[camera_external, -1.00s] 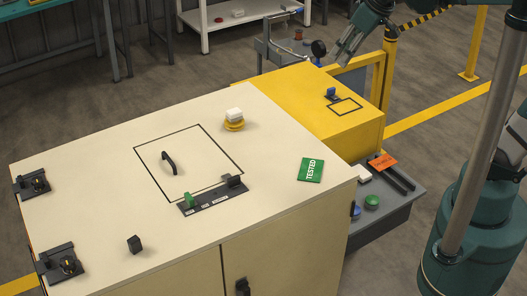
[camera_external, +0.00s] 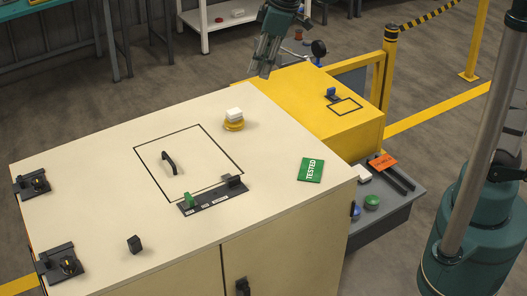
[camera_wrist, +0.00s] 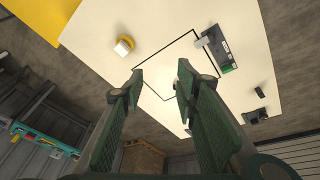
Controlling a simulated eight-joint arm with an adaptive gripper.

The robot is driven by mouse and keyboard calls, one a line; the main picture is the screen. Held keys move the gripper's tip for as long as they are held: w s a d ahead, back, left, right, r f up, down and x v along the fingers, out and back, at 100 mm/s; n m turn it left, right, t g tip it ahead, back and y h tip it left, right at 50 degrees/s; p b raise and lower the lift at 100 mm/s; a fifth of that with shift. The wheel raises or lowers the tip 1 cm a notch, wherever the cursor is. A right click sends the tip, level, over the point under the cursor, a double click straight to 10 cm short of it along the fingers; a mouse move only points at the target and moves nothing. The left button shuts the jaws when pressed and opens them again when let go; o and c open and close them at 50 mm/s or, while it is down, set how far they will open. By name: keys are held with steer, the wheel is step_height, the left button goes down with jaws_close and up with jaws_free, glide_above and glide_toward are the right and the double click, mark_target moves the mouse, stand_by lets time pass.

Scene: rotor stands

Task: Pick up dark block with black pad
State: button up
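A small dark block (camera_external: 134,244) stands upright and alone on the cream cabinet top (camera_external: 90,190), near its front edge. A black pad on it cannot be told apart at this size. A small dark shape in the wrist view (camera_wrist: 260,92) appears to be this block. A second dark block (camera_external: 235,181) sits at the right end of a dark labelled rail, with a green block (camera_external: 189,199) at the other end. My gripper (camera_external: 262,72) is in the air above the cabinet's far edge, well away from these blocks. Its fingers are apart and empty in the wrist view (camera_wrist: 160,72).
A black arched handle (camera_external: 169,162) stands inside a black outline. A yellow round base with a white block (camera_external: 234,119), a green TESTED plate (camera_external: 311,170) and two dark latches (camera_external: 33,184) are also on top. A yellow box (camera_external: 310,105) adjoins the cabinet.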

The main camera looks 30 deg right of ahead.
steer(key=a+f+n+g, duration=0.1)
steer(key=a+f+n, duration=0.25)
steer(key=a, duration=1.15)
steer(key=n+g+h, duration=0.2)
steer(key=n, duration=0.5)
glide_above(133, 239)
steer(key=shift+m, duration=0.25)
steer(key=f, duration=2)
steer(key=shift+w+d, duration=0.15)
steer(key=shift+d, duration=0.05)
steer(key=shift+a+f, duration=0.15)
steer(key=shift+f, duration=0.05)
steer(key=shift+s, duration=0.2)
steer(key=shift+f, duration=0.1)
steer(key=shift+f, duration=1.2)
steer(key=shift+f, duration=0.1)
